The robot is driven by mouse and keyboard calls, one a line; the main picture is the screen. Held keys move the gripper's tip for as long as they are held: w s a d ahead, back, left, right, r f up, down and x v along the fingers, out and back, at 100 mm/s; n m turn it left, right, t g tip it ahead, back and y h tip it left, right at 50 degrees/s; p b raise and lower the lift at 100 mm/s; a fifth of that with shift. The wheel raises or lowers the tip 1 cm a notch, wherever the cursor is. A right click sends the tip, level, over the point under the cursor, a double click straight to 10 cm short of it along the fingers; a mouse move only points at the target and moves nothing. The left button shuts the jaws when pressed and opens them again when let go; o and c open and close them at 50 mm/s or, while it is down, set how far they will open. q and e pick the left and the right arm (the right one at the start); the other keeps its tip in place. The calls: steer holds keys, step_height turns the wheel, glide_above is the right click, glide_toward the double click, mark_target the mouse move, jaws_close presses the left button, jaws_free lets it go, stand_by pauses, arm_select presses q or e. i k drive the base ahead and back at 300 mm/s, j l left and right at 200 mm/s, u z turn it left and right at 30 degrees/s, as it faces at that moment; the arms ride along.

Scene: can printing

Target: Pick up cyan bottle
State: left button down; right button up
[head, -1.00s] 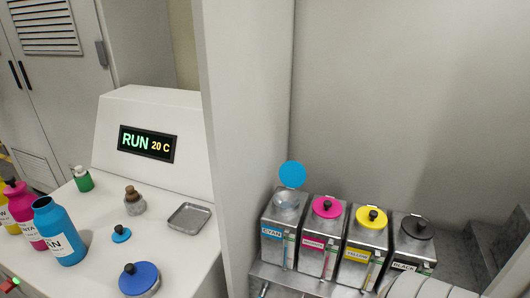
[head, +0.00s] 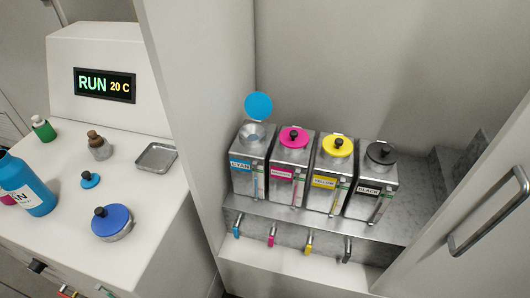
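The cyan bottle (head: 27,188) stands open on the white counter at the left edge of the head view, partly cut off by the frame. Its label shows only in part. A small cyan cap (head: 90,180) lies on the counter to its right. Neither of my grippers shows in the head view.
A blue-lidded pot (head: 112,222), a metal tray (head: 156,157), a brown-topped jar (head: 99,146) and a green bottle (head: 43,128) share the counter (head: 150,200). The cyan tank (head: 246,172) has its lid raised beside magenta, yellow and black tanks.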

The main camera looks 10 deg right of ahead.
mark_target(18, 178)
steer(key=u, duration=1.5)
